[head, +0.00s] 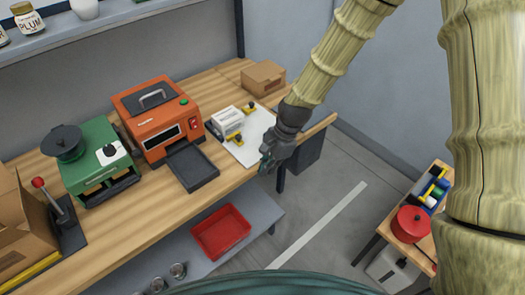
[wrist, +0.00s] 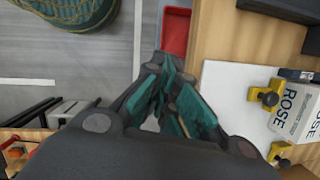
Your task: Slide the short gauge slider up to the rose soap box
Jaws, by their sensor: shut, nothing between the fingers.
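The white rose soap box (head: 227,121), marked ROSE in the wrist view (wrist: 293,112), stands on a white board (head: 252,148) on the bench. Two yellow gauge sliders with dark knobs are beside it: a nearer one (head: 234,139) at its front and a farther one (head: 249,107) at its right. In the wrist view they show at the box's left edge (wrist: 265,98) and below it (wrist: 279,152). I cannot tell which is the short one, or whether either touches the box. My gripper (head: 267,160) is shut and empty, off the board's right, near the bench edge; its fingers (wrist: 165,82) also show in the wrist view.
An orange machine (head: 158,118) with a dark tray (head: 192,166) stands left of the board. A cardboard box (head: 263,77) is behind it. A red bin (head: 222,232) sits on the lower shelf. A small table with a red pot (head: 410,224) stands at right, with open floor between.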

